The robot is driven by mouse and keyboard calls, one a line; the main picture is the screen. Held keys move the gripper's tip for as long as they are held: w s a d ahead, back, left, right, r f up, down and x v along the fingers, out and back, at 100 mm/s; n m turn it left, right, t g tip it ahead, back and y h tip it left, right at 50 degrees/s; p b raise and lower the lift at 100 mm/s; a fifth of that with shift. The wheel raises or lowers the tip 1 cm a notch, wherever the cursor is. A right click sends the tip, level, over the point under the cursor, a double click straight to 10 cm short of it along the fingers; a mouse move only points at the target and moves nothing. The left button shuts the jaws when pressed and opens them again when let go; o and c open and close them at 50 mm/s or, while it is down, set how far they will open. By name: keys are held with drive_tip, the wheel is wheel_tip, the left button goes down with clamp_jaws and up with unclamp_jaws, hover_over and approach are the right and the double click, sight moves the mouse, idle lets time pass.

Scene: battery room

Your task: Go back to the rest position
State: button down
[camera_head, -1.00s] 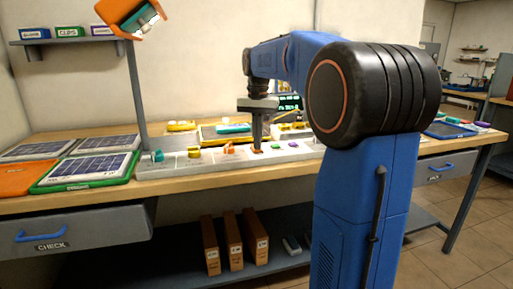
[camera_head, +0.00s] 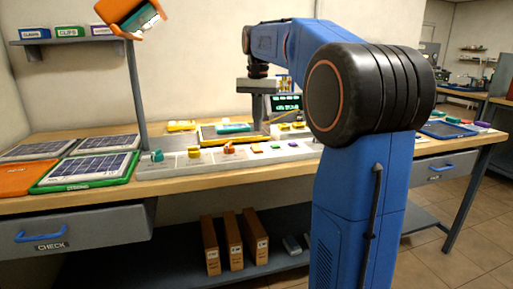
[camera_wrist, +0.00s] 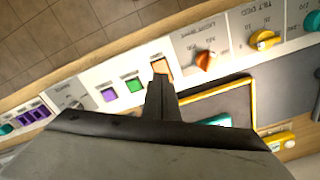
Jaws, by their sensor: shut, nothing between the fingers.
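My gripper (camera_head: 258,112) is shut and empty. In the head view it hangs pointing down, raised above the bench and the grey control panel (camera_head: 180,178). In the wrist view the shut fingers (camera_wrist: 161,92) reach over the panel, their tips in line with an orange square button (camera_wrist: 160,66). Green (camera_wrist: 134,86) and purple (camera_wrist: 109,95) buttons sit beside it. An orange knob (camera_wrist: 205,60) and a yellow knob (camera_wrist: 263,40) are on the same panel. The blue arm stands at the right of the head view.
A tray with a teal item (camera_head: 233,128) lies behind the panel, near a small lit display (camera_head: 287,103). Solar panels (camera_head: 88,167) lie on the left of the bench. A grey shelf post (camera_head: 137,90) rises behind them.

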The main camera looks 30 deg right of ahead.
drive_tip(key=shift+r, duration=0.35)
idle(0.3)
drive_tip(key=s+a+f+n+t, duration=0.1)
drive_tip(key=s+a+f+n, duration=0.1)
drive_tip(key=s+a+f, duration=0.4)
drive_tip(key=s+a+f+n+t, duration=0.15)
drive_tip(key=s+a, duration=0.25)
drive_tip(key=s, duration=0.5)
drive_tip(key=s+a+f+n+t, duration=0.1)
drive_tip(key=s+a+f+n, duration=0.1)
drive_tip(key=s+f, duration=0.5)
drive_tip(key=s+a+f+n+t, duration=0.1)
drive_tip(key=s+a+f+n, duration=0.2)
drive_tip(key=s+f, duration=0.5)
drive_tip(key=shift+s+a+f+n, duration=0.15)
drive_tip(key=shift+a+f+n, duration=0.25)
drive_tip(key=shift+f, duration=0.5)
